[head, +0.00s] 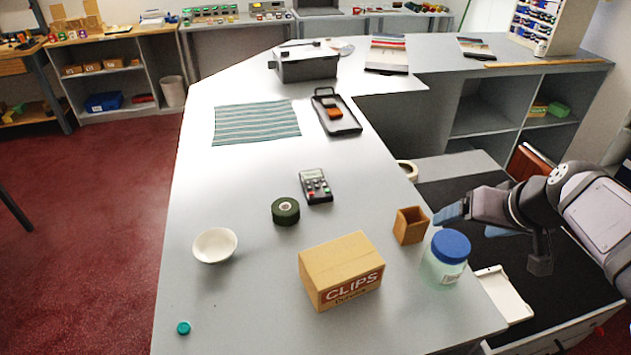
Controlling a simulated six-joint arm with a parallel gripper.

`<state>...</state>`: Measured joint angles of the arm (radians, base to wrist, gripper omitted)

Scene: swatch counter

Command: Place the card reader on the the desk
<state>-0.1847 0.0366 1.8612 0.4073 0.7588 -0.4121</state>
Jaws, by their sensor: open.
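The card reader (315,186), dark with a small screen and keys, lies on the light grey desk (215,300), near the middle of its width. A dark green tape roll (286,211) sits close at its lower left. My gripper (478,222) is at the right, past the desk's right edge and well away from the card reader. Its blue fingers are apart and nothing shows between them.
A CLIPS box (340,270), a wooden cup (410,226) and a blue-lidded jar (445,259) stand between my gripper and the front of the desk. A white bowl (215,246), teal cap (183,328), striped cloth (257,122) and black tray (345,128) lie around. The left middle is clear.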

